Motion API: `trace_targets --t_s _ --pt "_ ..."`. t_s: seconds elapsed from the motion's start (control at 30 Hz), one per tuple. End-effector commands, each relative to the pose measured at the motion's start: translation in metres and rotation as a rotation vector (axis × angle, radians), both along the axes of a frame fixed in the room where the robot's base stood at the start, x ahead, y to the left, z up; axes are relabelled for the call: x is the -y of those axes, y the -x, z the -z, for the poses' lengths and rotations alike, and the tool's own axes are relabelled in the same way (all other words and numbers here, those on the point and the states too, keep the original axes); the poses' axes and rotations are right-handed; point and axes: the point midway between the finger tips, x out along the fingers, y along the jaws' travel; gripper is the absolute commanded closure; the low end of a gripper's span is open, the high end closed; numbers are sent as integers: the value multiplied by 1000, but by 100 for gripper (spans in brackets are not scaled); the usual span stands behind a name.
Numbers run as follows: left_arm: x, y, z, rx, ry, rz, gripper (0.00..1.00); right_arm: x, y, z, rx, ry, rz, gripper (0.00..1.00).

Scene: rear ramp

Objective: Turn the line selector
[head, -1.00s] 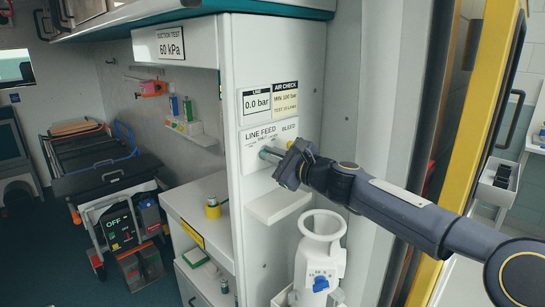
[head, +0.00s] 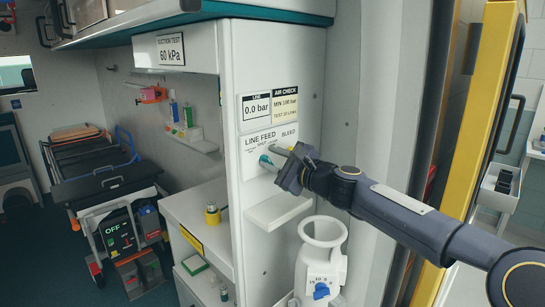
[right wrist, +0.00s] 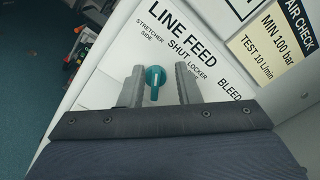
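The line selector is a small teal knob (right wrist: 154,80) with a white line on it, set in the white LINE FEED plate (head: 258,144). In the right wrist view it stands between the two grey fingers of my right gripper (right wrist: 159,85), with a gap on each side. The fingers are open and point at the plate. The plate reads STRETCHER SIDE, SHUT and LOCKER SIDE; I cannot tell exactly which mark the white line faces. In the head view the knob (head: 266,160) shows teal beside the fingers. My left gripper is not in view.
Above the plate are a LINE gauge (head: 256,105) reading 0.0 bar and a yellow AIR CHECK label (head: 285,103). A small white shelf (head: 278,211) juts out below my gripper. A white device (head: 320,260) with a blue knob stands under it. A yellow door edge (head: 472,120) is to the right.

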Motion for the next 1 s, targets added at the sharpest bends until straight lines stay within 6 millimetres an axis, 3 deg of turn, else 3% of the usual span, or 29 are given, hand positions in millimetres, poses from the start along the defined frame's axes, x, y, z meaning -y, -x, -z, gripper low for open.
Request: trace_targets --t_s 0.27,0.7,1.0 --pt "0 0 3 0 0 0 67 1 4 2 -2 1 -5 70" --pt "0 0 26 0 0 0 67 49 50 0 0 1 -1 70" --pt "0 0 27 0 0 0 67 55 56 -2 -2 0 -3 70"
